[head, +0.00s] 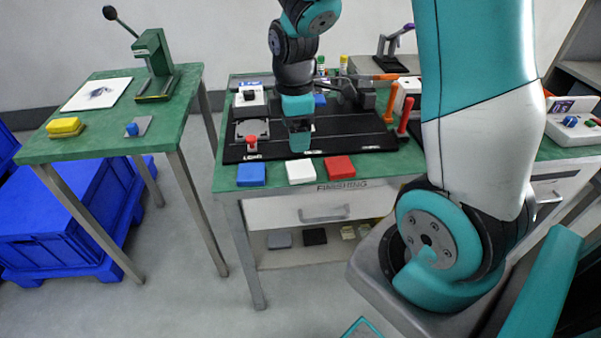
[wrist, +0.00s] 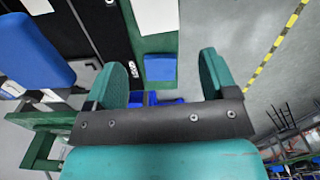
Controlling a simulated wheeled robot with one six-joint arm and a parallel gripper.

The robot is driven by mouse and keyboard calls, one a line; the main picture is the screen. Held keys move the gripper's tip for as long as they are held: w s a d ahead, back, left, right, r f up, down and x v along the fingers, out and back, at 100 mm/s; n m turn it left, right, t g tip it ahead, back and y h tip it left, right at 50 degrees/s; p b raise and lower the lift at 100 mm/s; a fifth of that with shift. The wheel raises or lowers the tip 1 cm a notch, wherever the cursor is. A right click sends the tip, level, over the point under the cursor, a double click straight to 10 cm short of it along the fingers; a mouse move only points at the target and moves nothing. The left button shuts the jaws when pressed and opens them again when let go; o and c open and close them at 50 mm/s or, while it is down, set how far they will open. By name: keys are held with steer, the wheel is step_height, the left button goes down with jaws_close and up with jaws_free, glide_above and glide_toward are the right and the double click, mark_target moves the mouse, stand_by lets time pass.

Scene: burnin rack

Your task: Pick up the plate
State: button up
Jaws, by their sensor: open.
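Three flat square pieces that look like plates lie in a row along the front edge of the green bench (head: 228,178): a blue one (head: 251,174), a white one (head: 300,171) and a red one (head: 340,167). I cannot tell which is the plate meant. My gripper (head: 300,140) is open above the black mat, behind the white and blue pieces. In the wrist view its two teal fingers (wrist: 164,75) stand apart, with the blue piece (wrist: 160,67) showing in the gap beyond them, on the bench. The white piece (wrist: 157,16) shows above it. Nothing is held.
A second green table (head: 100,143) stands left, with a press (head: 155,65) and a yellow block (head: 64,127). Blue crates (head: 80,215) sit below it. Floor between is clear.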

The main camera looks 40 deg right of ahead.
mark_target(296, 169)
step_height(296, 169, down, 11)
steer(key=shift+w+d+r+b, duration=0.1)
steer(key=shift+d+r+b, duration=0.1)
steer(key=shift+b, duration=0.1)
steer(key=c, duration=0.7)
steer(key=shift+r, duration=0.1)
step_height(296, 169, up, 20)
steer(key=p, duration=0.2)
